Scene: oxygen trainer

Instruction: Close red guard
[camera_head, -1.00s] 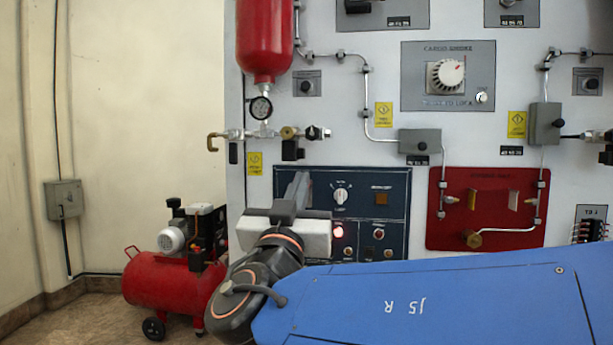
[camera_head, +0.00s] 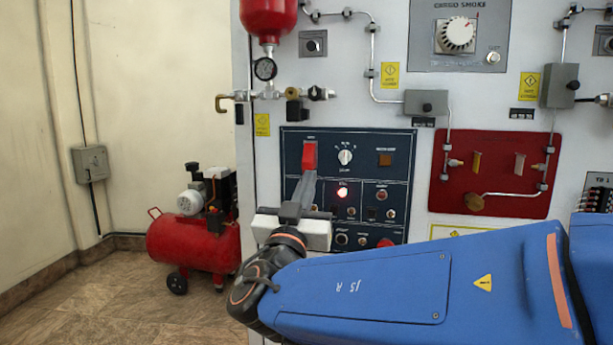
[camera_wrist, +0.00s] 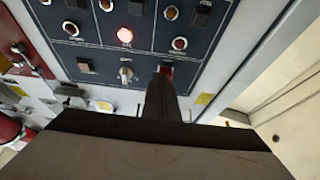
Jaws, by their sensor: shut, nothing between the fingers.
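The red guard (camera_head: 309,156) sits at the upper left of the dark blue switch panel (camera_head: 327,142). Whether it is raised or lowered is hard to tell. My gripper (camera_head: 307,178) is shut and empty, its fingertips pointing up at the guard's lower end. In the head view the fingertips overlap that end; I cannot tell whether they touch it. In the wrist view a small part of the red guard (camera_wrist: 166,69) shows just beyond the tips of my gripper (camera_wrist: 162,82), which hide the rest.
A white-marked rotary knob (camera_head: 345,157) and an amber square (camera_head: 385,159) lie right of the guard. A lit red lamp (camera_head: 342,192) and several small switches are below. A red panel (camera_head: 500,150) is at right. A red compressor (camera_head: 195,245) stands on the floor at left.

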